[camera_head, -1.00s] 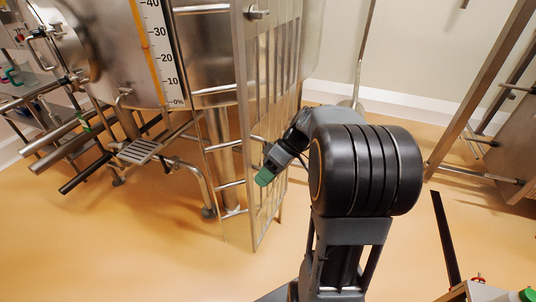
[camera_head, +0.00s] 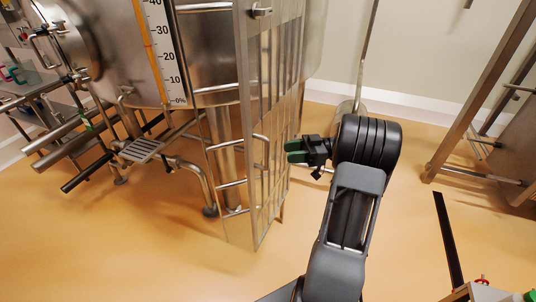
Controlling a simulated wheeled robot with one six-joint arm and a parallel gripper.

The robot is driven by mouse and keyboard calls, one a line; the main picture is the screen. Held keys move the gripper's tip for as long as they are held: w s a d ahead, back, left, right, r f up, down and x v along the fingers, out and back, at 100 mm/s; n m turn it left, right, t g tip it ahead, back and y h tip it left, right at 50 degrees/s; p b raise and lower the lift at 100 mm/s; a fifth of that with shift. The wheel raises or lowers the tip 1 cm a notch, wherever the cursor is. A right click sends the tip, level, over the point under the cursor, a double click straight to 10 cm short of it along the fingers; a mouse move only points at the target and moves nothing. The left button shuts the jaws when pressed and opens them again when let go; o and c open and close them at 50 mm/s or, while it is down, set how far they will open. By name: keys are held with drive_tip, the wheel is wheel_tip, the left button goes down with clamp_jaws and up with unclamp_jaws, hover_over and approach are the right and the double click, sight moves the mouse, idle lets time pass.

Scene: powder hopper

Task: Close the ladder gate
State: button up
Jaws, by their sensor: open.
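The ladder gate (camera_head: 258,200) is a tall metal frame with vertical bars. It stands at an angle to the ladder, its near post beside the ladder's right rail. The ladder (camera_head: 228,184), with steel rungs, runs up the front of the steel vessel. A small handle (camera_head: 262,11) sits high on the gate, and its top is cut off by the picture. My gripper (camera_head: 288,151) has green fingertips and is open with nothing visible between them. It points left at the right side of the gate's bars. I cannot tell whether the fingertips touch the gate.
The steel vessel (camera_head: 210,65) with a level scale (camera_head: 164,60) stands behind the ladder. Pipes (camera_head: 70,142) and a small grated step (camera_head: 142,149) are at left. A metal frame (camera_head: 470,100) stands at right. The orange floor (camera_head: 130,245) is clear in front.

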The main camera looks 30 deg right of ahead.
sight(267, 154)
drive_tip(key=p+x, duration=0.1)
drive_tip(key=x, duration=0.6)
drive_tip(key=shift+w+a+p, duration=0.1)
drive_tip(key=shift+a+p, duration=0.2)
drive_tip(key=shift+p, duration=0.1)
clamp_jaws()
